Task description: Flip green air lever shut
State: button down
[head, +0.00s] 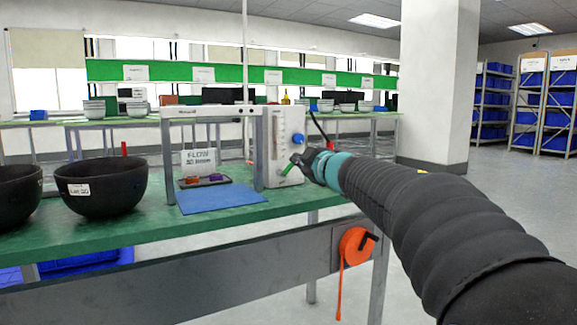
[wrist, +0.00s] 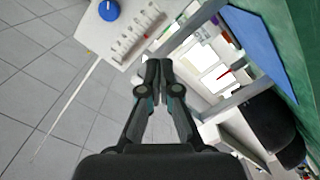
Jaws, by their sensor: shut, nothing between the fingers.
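The green lever (head: 288,169) sticks out at a slant from the lower front of a white flow-meter box (head: 283,125), which has a blue knob (head: 298,139). My gripper (head: 300,161) is at the lower right of the box, its tips close beside the lever. I cannot tell whether they touch it. In the wrist view my gripper (wrist: 158,64) has its fingertips together with nothing between them. The box face (wrist: 135,30) and blue knob (wrist: 108,10) show beyond them there. The lever is not visible in the wrist view.
The green bench (head: 150,230) carries black bowls (head: 105,188), a blue mat (head: 220,197), a small tray (head: 205,182) with parts and a labelled sign (head: 199,161). A grey frame post (head: 258,150) stands left of the box. An orange reel (head: 355,248) hangs on the bench front.

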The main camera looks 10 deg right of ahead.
jog(key=shift+w, duration=0.1)
jog(key=w, duration=0.3)
jog(key=w+f+b, duration=0.1)
jog(key=w, duration=0.3)
jog(key=w+a+f+b, duration=0.1)
jog(key=w, duration=0.2)
jog(key=shift+w+f, duration=0.2)
jog(key=shift+w+d+f, duration=0.3)
jog(key=shift+d+f, duration=0.05)
jog(key=shift+d, duration=0.05)
jog(key=shift+a+r+p, duration=0.1)
jog(key=shift+r+p, duration=0.05)
jog(key=shift+p, duration=0.3)
